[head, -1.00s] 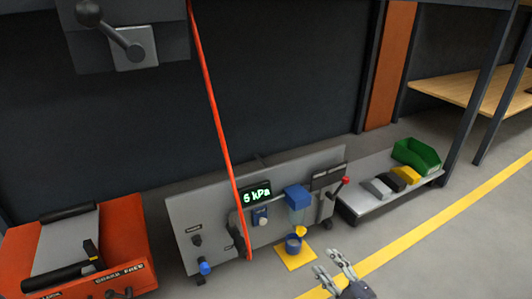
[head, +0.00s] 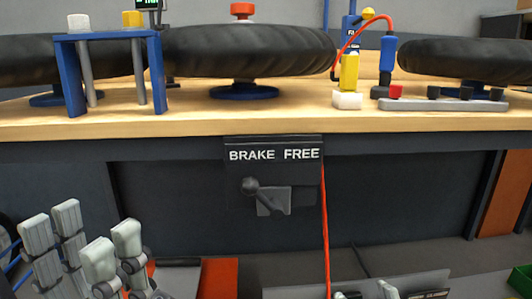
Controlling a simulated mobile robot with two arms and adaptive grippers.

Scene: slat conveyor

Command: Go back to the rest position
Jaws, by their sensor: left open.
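My left gripper (head: 83,226) shows at the lower left, pointing up, with its pale grey fingers spread apart. It is open with nothing between the fingers. It stands in front of the dark under-bench panel, below the bench edge as seen here.
A wooden bench (head: 200,124) spans the view, bearing dark tyres (head: 250,50), a blue stand (head: 110,37), a yellow-and-red-hosed tool (head: 349,72) and a grey rack (head: 443,104). Under it are a BRAKE FREE plate (head: 274,154), a lever (head: 268,193) and a red strap (head: 325,235).

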